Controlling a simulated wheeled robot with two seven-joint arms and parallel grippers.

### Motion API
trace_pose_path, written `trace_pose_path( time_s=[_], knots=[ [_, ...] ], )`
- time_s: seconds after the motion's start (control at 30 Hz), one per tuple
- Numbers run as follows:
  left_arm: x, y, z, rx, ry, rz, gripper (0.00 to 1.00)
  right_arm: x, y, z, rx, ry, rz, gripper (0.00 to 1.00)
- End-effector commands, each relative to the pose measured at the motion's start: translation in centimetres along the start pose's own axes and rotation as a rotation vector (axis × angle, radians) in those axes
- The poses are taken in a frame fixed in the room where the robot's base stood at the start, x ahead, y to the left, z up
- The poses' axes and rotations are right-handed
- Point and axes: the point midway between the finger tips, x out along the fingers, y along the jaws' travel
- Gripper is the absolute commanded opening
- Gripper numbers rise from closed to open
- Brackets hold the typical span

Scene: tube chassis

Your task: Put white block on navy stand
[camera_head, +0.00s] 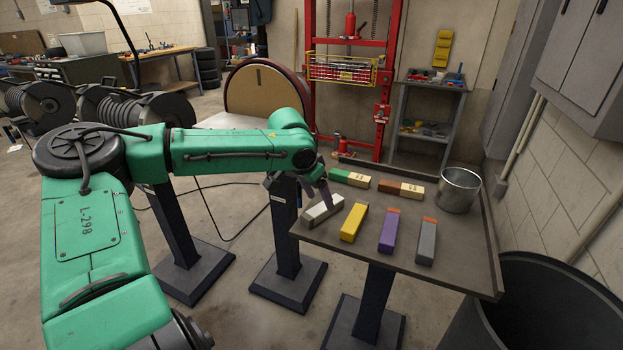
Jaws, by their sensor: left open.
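The white block (323,210) lies at the left edge of the grey-brown table. My left gripper (318,195) is just above it, open, with its fingers pointing down close to the block's top. I cannot tell whether they touch it. Dark navy posts with flat square bases stand on the floor: one (285,235) left of the table, one (178,228) further left behind my left arm, and one (372,300) under the table. The tops of the two left ones are hidden, so I cannot tell which is the navy stand. My right gripper is not in view.
On the table (465,255) lie a yellow block (353,222), a purple block (389,231), a grey block (426,243), a green block (348,178) and a brown block (400,189). A metal bucket (459,190) stands at the back right. A black bin (535,305) is front right.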

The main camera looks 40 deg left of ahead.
Motion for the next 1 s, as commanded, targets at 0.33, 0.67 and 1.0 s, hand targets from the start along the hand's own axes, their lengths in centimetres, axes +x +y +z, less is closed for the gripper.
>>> trace_pose_path(
  time_s=[0.33,0.67,1.0],
  knots=[
    [-7.5,0.0,-0.1,0.001,0.004,-0.001,0.72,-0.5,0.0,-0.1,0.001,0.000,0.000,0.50],
    [-8.5,0.0,0.0,0.001,-0.001,0.000,0.72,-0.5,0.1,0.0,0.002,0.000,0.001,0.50],
    [-8.5,0.0,0.0,0.000,-0.001,0.000,0.72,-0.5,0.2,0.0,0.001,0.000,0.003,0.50]
  ],
)
